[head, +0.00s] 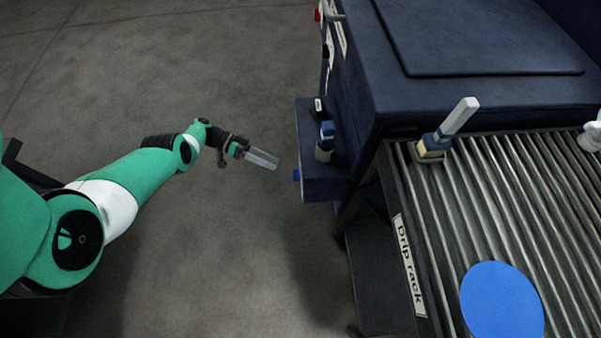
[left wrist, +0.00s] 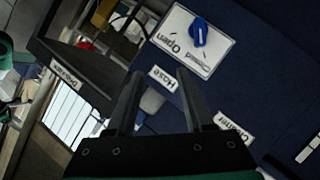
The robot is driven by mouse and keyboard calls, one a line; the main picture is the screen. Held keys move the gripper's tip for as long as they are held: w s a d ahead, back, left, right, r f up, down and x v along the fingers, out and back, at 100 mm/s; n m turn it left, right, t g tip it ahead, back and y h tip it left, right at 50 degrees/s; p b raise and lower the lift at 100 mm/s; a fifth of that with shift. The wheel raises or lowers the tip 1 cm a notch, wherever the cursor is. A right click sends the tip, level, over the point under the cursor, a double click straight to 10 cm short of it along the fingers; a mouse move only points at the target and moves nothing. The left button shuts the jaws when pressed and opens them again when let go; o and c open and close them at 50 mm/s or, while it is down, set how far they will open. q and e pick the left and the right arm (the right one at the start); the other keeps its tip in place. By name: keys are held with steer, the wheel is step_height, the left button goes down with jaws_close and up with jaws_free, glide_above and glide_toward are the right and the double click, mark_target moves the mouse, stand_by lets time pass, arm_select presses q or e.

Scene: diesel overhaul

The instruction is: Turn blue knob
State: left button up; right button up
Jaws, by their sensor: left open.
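The blue knob (left wrist: 198,33) sits on a white plate (left wrist: 185,48) marked Open and Closed, on a dark blue panel in the left wrist view. In the head view a small blue piece (head: 296,174), perhaps the same knob, sticks out from the left side of the dark blue cabinet's ledge. My left gripper (head: 262,159) is open and empty, a little left of that ledge and apart from it. In the left wrist view its fingers (left wrist: 158,76) point toward the panel, with the knob beyond and right of their tips. My right gripper is not in view.
A Hose label (left wrist: 162,79) lies below the plate. The dark blue cabinet (head: 470,40) has a ledge (head: 325,185) holding a blue-and-white item (head: 325,140). A ribbed drip rack (head: 450,200) holds a brush-like tool (head: 445,130) and blue disc (head: 501,300). Floor around my left arm is clear.

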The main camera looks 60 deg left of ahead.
arm_select(q)
steer(key=n+t+y+b, duration=0.1)
steer(key=n+b, duration=0.1)
steer(key=b, duration=0.1)
glide_toward(296, 175)
steer(key=s+a, duration=0.1)
steer(key=s, duration=0.2)
steer(key=shift+s+a+r+y, duration=0.1)
steer(key=shift+s+a+y, duration=0.15)
steer(key=shift+a+y, duration=0.2)
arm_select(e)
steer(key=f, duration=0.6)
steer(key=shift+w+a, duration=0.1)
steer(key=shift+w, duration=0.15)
arm_select(q)
steer(key=x, duration=1.1)
steer(key=shift+w+d, duration=0.15)
steer(key=shift+w, duration=0.2)
steer(key=shift+r, duration=0.15)
steer(key=shift+c, duration=0.3)
jaws_close()
